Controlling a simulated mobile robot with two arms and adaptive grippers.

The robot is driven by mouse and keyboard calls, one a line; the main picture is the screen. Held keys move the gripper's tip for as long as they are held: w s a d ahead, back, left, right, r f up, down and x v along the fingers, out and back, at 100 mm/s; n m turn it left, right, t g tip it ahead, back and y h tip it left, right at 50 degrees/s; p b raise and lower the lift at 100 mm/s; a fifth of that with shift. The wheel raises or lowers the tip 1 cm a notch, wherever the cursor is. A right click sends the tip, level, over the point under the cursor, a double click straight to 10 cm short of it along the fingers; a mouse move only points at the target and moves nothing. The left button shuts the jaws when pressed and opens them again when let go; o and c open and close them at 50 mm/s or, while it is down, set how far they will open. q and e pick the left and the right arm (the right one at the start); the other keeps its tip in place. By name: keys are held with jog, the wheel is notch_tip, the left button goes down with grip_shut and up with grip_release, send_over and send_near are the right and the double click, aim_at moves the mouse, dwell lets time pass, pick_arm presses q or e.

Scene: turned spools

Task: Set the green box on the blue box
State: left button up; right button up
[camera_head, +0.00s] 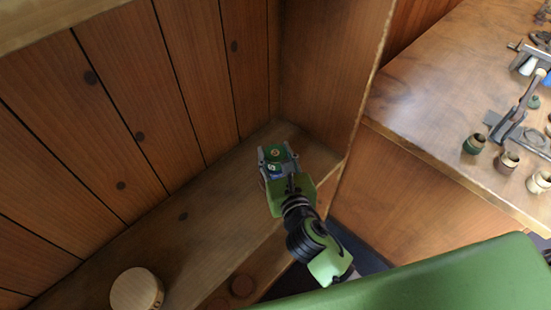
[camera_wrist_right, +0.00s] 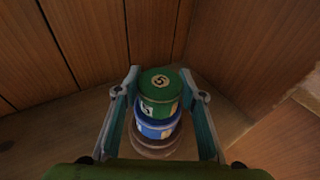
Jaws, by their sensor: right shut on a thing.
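The green box (camera_wrist_right: 160,92) is a round, lidded tin with a dark mark on its lid. It stands upright directly above the blue box (camera_wrist_right: 154,130) and appears to touch it, roughly centred. The blue box is round with a pale label, and it stands on a wider brownish round thing (camera_wrist_right: 150,150). My right gripper (camera_wrist_right: 160,76) has a finger on each side of the green box and is shut on it. In the head view the green box (camera_head: 275,151) shows between the fingers, with a little blue below. My left gripper is not in view.
The stack stands on a wooden shelf (camera_head: 150,245) near a corner of plank walls. A round wooden piece (camera_head: 136,289) lies at the front left of the shelf. A workbench (camera_head: 430,85) at right holds several small pots and tools. The shelf's middle is clear.

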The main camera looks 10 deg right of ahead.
jog(key=o, duration=1.1)
jog(key=shift+s+r, duration=0.1)
jog(key=shift+s, duration=0.05)
jog(key=b+v, duration=0.1)
jog(key=v, duration=1)
jog(key=shift+s+r+b, duration=0.1)
jog(key=shift+s+b, duration=0.2)
jog(key=shift+s, duration=0.05)
